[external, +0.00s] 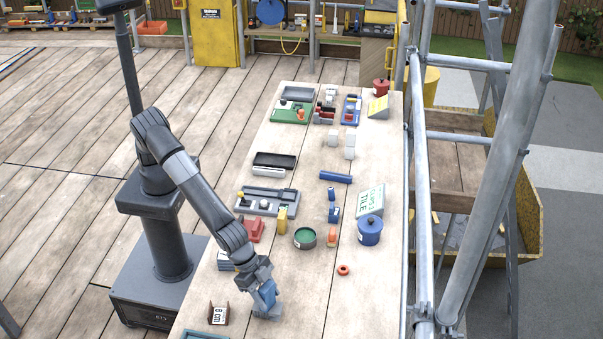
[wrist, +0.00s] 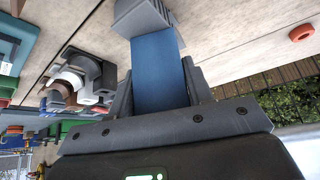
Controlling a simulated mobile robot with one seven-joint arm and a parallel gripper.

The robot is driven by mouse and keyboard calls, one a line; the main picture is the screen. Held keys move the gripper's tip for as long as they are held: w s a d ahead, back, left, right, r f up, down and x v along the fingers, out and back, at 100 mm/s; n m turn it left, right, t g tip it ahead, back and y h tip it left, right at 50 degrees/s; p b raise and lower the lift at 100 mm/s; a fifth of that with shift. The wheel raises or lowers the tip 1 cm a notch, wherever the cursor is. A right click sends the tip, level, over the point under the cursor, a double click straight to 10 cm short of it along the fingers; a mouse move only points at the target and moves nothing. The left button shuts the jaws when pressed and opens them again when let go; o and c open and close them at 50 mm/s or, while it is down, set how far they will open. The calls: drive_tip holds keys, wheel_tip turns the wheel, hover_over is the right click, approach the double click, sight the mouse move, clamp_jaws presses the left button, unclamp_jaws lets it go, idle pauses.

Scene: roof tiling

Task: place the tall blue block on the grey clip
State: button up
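The tall blue block (external: 266,294) is between the fingers of my gripper (external: 262,283) at the near part of the table. In the wrist view the blue block (wrist: 160,72) fills the gap between the two dark fingers of my gripper (wrist: 163,85), so it is shut on the block. The grey clip (wrist: 143,17) is at the block's far end in the wrist view; the two overlap there. In the external view the grey clip (external: 268,314) shows low beside the block's bottom end. Whether the block rests on it or is just above, I cannot tell.
An orange ring (external: 343,270) lies to the right. A green round tin (external: 305,238), a blue pot (external: 369,231) and a yellow block (external: 282,220) stand farther back. A brown bracket (external: 218,313) is to the left. The table's near right part is clear. Scaffold poles (external: 420,200) line the right edge.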

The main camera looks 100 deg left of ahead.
drive_tip(key=o, duration=0.4)
drive_tip(key=shift+r, duration=0.1)
drive_tip(key=v, duration=1.2)
drive_tip(key=s+a+r+n, duration=0.1)
drive_tip(key=a+r, duration=0.3)
drive_tip(key=a, duration=0.6)
drive_tip(key=s+a+r+n, duration=0.15)
drive_tip(key=a+r, duration=0.25)
drive_tip(key=a, duration=0.6)
drive_tip(key=s+a+r, duration=0.2)
drive_tip(key=a+r, duration=0.1)
drive_tip(key=a, duration=0.7)
drive_tip(key=s+a, duration=0.6)
drive_tip(key=s, duration=0.1)
drive_tip(key=s+a+n+y, duration=0.1)
drive_tip(key=s+a, duration=0.5)
drive_tip(key=s, duration=0.1)
drive_tip(key=s+a+f+n+y, duration=0.1)
drive_tip(key=s+a, duration=0.5)
drive_tip(key=s, duration=0.2)
drive_tip(key=shift+a, duration=0.3)
